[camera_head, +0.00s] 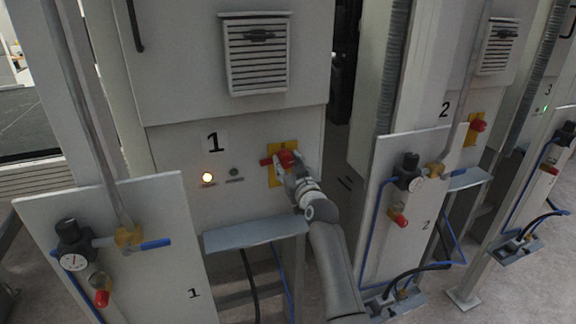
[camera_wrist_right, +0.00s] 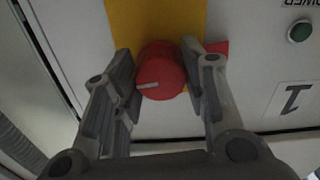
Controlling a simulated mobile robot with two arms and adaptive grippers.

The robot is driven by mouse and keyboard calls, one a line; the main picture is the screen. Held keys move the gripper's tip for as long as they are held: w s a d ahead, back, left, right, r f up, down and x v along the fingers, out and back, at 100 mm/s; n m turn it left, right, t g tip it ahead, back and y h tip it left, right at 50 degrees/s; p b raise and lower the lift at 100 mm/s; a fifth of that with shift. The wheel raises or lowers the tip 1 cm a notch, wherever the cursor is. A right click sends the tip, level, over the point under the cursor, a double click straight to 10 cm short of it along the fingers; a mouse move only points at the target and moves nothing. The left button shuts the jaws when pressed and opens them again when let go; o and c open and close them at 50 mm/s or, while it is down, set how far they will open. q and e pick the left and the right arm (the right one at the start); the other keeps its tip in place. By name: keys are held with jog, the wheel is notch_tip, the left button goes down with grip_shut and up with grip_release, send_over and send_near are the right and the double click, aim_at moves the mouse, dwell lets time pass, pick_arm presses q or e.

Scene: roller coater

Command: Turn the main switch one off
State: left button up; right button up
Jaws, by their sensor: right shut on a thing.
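The main switch one is a red rotary knob (camera_head: 287,158) on a yellow plate (camera_head: 274,178), on the cabinet panel marked 1. My right gripper (camera_head: 283,169) is at the knob, with its arm coming up from below. In the right wrist view the red knob (camera_wrist_right: 160,72) sits between the two fingers of my right gripper (camera_wrist_right: 163,80), which is shut on it. A pale mark shows on the knob's face, lying roughly level in that view. The fingers hide part of the yellow plate (camera_wrist_right: 130,18). My left gripper is not in view.
A grey ledge (camera_head: 255,233) juts out below. A panel with a gauge (camera_head: 74,262) stands front left. A second cabinet's red switch (camera_head: 478,125) is to the right.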

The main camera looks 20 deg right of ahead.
jog(key=n, duration=0.3)
jog(key=shift+n, duration=0.3)
jog(key=n, duration=0.4)
jog(key=shift+d+n, duration=0.1)
jog(key=shift+n, duration=0.2)
jog(key=n+p, duration=0.1)
jog(key=n, duration=0.3)
jog(key=shift+r, duration=0.1)
jog(key=shift+n+p, duration=0.3)
jog(key=shift+n, duration=1.8)
jog(key=o, duration=1)
jog(key=shift+s, duration=0.15)
